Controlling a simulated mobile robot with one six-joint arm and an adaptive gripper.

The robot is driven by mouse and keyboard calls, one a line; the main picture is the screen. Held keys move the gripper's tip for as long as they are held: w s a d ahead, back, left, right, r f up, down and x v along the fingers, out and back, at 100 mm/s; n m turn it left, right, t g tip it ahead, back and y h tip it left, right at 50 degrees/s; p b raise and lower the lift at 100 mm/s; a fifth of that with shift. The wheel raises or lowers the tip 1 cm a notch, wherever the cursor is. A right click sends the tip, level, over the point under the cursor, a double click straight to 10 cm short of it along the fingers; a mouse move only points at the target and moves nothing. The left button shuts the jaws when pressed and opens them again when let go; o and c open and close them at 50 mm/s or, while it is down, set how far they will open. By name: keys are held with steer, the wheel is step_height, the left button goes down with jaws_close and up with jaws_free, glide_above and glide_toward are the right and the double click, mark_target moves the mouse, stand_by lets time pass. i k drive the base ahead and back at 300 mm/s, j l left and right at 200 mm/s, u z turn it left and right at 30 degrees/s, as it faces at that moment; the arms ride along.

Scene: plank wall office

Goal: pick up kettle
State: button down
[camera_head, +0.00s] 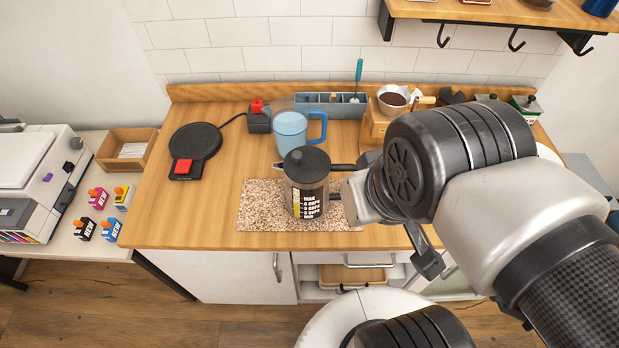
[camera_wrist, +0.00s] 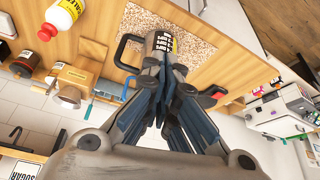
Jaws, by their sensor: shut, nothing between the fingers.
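The kettle (camera_head: 305,190) is a dark grey jug with a black lid, a spout to the left, a black handle to the right and a printed cup scale. It stands upright on a speckled mat (camera_head: 258,208) on the wooden counter. It also shows in the wrist view (camera_wrist: 158,47), with its black handle at the left, just beyond my fingertips. My gripper (camera_wrist: 178,75) is shut and empty, its fingers pointing at the kettle. In the head view my wrist hides most of the gripper, right of the kettle; whether they touch I cannot tell.
A blue-handled pitcher (camera_head: 291,132) stands behind the kettle. A black round plate (camera_head: 195,141) with a red switch lies at the left. A coffee grinder (camera_head: 392,98) and a grey-blue organizer (camera_head: 330,105) stand at the back. The counter's front left is clear.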

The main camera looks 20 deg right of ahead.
mark_target(304, 202)
steer(key=z, duration=1.15)
steer(key=k+j+z, duration=0.5)
steer(key=k, duration=0.25)
